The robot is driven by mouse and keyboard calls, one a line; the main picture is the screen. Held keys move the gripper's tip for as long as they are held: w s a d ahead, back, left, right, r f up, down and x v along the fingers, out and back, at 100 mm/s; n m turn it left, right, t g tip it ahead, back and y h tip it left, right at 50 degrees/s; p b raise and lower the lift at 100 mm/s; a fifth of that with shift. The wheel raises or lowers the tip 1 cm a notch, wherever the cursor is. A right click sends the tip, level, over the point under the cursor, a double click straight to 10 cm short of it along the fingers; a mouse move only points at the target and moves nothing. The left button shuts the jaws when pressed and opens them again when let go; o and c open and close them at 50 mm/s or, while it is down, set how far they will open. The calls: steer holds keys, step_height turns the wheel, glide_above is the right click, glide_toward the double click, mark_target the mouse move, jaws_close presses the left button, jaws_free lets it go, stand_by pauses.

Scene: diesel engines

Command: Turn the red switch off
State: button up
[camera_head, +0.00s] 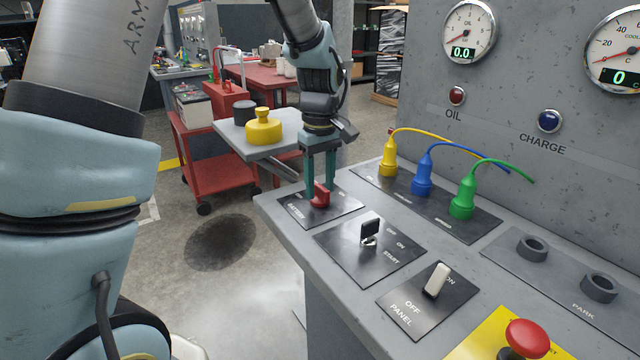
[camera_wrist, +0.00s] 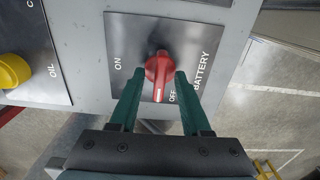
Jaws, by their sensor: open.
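The red switch (camera_head: 320,197) is a rotary knob on the dark BATTERY plate (camera_head: 342,209) at the near left end of the console. In the wrist view the red knob (camera_wrist: 159,72) has its handle pointing down the picture, its lower end beside the OFF label. The ON label is on the left of the plate. My gripper (camera_head: 319,187) is open and points down at the switch.
Yellow (camera_head: 388,158), blue (camera_head: 422,177) and green (camera_head: 463,196) plugs with cables stand behind. A red cart (camera_head: 205,165) stands beyond the console.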

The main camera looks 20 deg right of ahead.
mark_target(320, 185)
step_height(320, 185, up, 11)
steer(key=b, duration=0.1)
steer(key=shift+f, duration=0.2)
stand_by(0.4)
steer(key=w+a+f+m, duration=0.1)
steer(key=a+f, duration=0.2)
steer(key=a, duration=0.5)
steer(key=w+a+f, duration=0.1)
steer(key=a+f, duration=0.2)
steer(key=a, duration=0.4)
steer(key=s+a+f+m, duration=0.1)
steer(key=s+a+f, duration=0.1)
steer(key=a, duration=0.5)
steer(key=s+a+f+m+t, duration=0.1)
steer(key=s+a+f, duration=0.2)
steer(key=a, duration=0.5)
steer(key=shift+s+a+f+m+t, duration=0.15)
steer(key=shift+s+f+m+t, duration=0.15)
steer(key=shift+s, duration=0.25)
